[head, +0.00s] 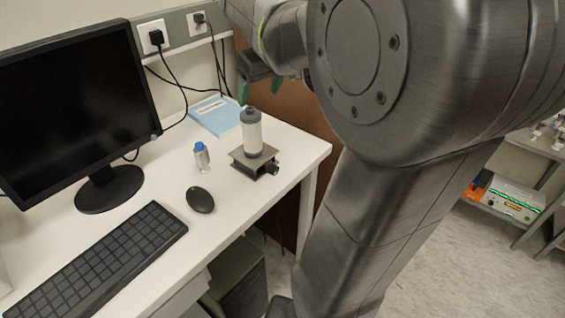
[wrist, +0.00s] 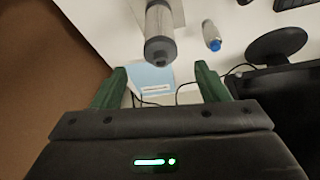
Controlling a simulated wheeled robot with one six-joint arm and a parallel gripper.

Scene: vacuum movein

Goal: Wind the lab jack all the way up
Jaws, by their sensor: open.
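The lab jack (head: 240,157) is a low dark metal stand near the right end of the white desk. A dark knob (head: 273,169) sticks out at its right front side. A white bottle with a grey cap (head: 252,135) stands upright on its top plate. In the wrist view the bottle (wrist: 160,30) shows with its cap toward me and hides most of the jack. My gripper (head: 258,88) is above and behind the jack, apart from it. In the wrist view its green fingers (wrist: 160,85) are spread wide with nothing between them.
A small blue-capped vial (head: 202,157) stands left of the jack. A black mouse (head: 200,200), keyboard (head: 100,262) and monitor (head: 75,105) fill the desk's left. A blue booklet (head: 215,116) lies behind. My arm covers the view right of the desk.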

